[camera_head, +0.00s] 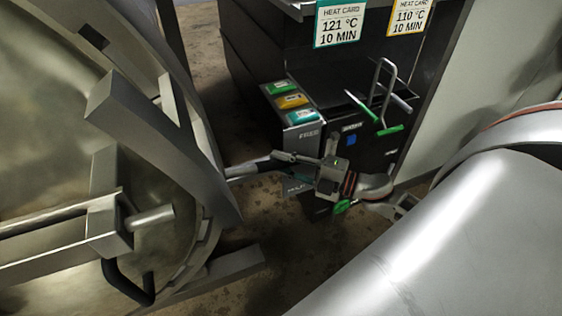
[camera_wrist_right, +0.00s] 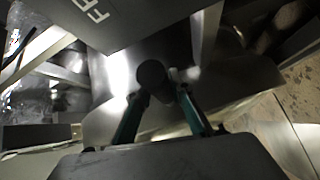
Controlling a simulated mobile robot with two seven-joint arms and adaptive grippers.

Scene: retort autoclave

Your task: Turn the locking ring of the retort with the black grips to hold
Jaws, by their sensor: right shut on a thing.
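The retort's grey metal locking ring (camera_head: 190,120) fills the left of the head view, around a dull metal door (camera_head: 40,110). Another black grip (camera_head: 128,284), a bent handle, is at the lower left. My right gripper (camera_head: 283,160) is shut on the right-hand grip, coming from the right. In the right wrist view the round black end of the grip (camera_wrist_right: 152,78) sits between the gripper's fingers (camera_wrist_right: 160,95). My left gripper is not in view.
A dark cabinet stands behind, with a small panel of green, yellow and teal blocks (camera_head: 290,101). Two heat cards, 121 °C (camera_head: 340,23) and 110 °C (camera_head: 409,17), hang above. A green-handled metal frame (camera_head: 383,95) is right of the panel. My silver arm fills the lower right.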

